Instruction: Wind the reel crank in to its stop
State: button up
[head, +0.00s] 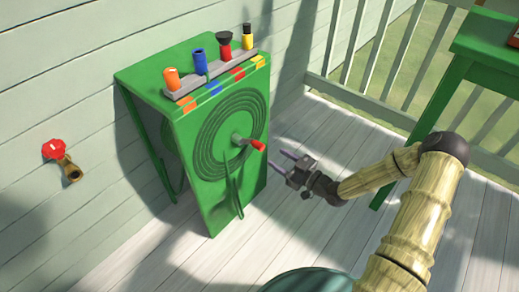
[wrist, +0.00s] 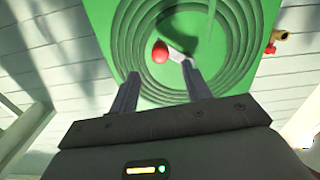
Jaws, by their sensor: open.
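The green reel cabinet (head: 205,200) stands against the wall, with a coiled green hose (head: 212,135) ringed on its front face. The crank's grey arm (head: 240,140) sits near the middle of the coil and ends in a red handle (head: 258,145). In the wrist view, the red handle (wrist: 160,52) and the arm (wrist: 178,56) show just beyond my fingertips, within the coil. My gripper (head: 279,160) is open and empty, in front of and to the right of the handle, apart from it. The handle lies between the lines of my two fingers (wrist: 160,69).
A grey rack on the cabinet top holds an orange fitting (head: 171,79), a blue one (head: 199,60), a red-and-black one (head: 224,45) and a yellow-and-black one (head: 247,38). A red-handled tap (head: 55,150) is on the left wall. A green table (head: 485,45) stands right.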

aim_at(263, 150)
jog(key=b+x, duration=0.3)
jog(key=x, duration=0.5)
jog(key=shift+w+a+f, duration=0.1)
jog(key=shift+a+f, duration=0.05)
jog(key=shift+a, duration=0.2)
jog(key=shift+w+a, duration=0.25)
jog(key=shift+w, duration=0.05)
jog(key=shift+c, duration=0.2)
grip_shut()
